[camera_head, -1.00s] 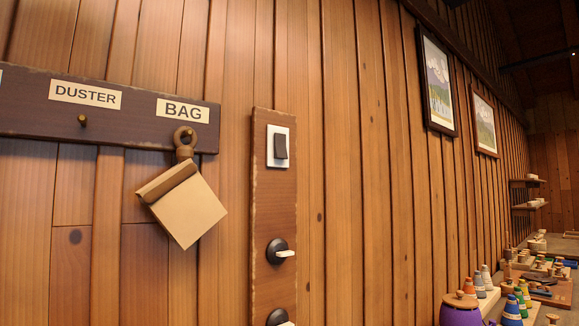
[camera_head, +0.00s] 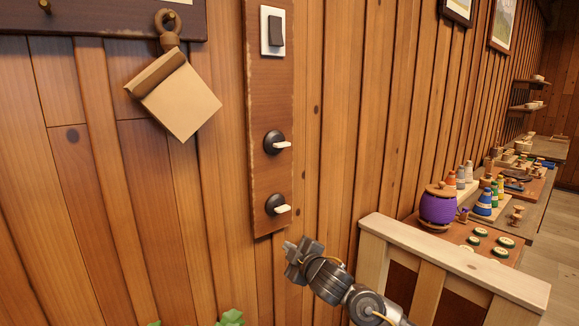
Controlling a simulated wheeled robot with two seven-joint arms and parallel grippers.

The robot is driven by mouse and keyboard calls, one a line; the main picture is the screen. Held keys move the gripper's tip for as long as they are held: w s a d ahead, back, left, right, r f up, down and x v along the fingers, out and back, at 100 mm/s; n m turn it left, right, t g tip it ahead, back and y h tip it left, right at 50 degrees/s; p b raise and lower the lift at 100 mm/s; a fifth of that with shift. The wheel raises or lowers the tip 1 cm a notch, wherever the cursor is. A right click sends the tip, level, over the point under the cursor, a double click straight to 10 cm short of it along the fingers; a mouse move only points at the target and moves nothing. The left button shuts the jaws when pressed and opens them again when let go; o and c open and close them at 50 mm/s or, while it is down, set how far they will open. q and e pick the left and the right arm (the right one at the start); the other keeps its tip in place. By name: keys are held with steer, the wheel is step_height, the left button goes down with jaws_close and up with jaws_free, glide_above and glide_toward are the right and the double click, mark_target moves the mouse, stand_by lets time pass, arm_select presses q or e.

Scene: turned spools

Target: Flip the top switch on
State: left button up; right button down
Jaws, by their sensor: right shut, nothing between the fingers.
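A tall brown wooden switch board (camera_head: 270,100) is fixed on the plank wall. At its top is a dark rocker switch (camera_head: 276,31) on a white plate. Below it are two toggle switches with round black bases and pale levers, a middle one (camera_head: 277,142) and a lowest one (camera_head: 277,205). Both levers point to the right. My right gripper (camera_head: 292,252) is shut and empty, just below and right of the board's bottom end, well below the top rocker. It touches none of the switches as far as I can see. My left gripper is not in view.
A tan bag (camera_head: 178,95) hangs from a peg on a dark rack (camera_head: 110,18) at upper left. A pale wooden rail (camera_head: 450,258) stands at lower right. Behind it, benches hold a purple spool (camera_head: 438,207) and several coloured cones.

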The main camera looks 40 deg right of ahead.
steer(key=s+r+n+t+y, duration=0.1)
steer(key=s+r+n+t, duration=0.2)
steer(key=r, duration=1.1)
steer(key=s+d+r+n+t+y, duration=0.1)
steer(key=s+r+n+t, duration=0.1)
steer(key=r, duration=1.1)
steer(key=s+r+n+t+y, duration=0.1)
steer(key=s+r+n+t, duration=0.2)
steer(key=r, duration=1.1)
steer(key=shift+s+d+r+n+t, duration=0.35)
steer(key=shift+n+t, duration=0.35)
steer(key=shift+t, duration=0.2)
steer(key=shift+w, duration=0.1)
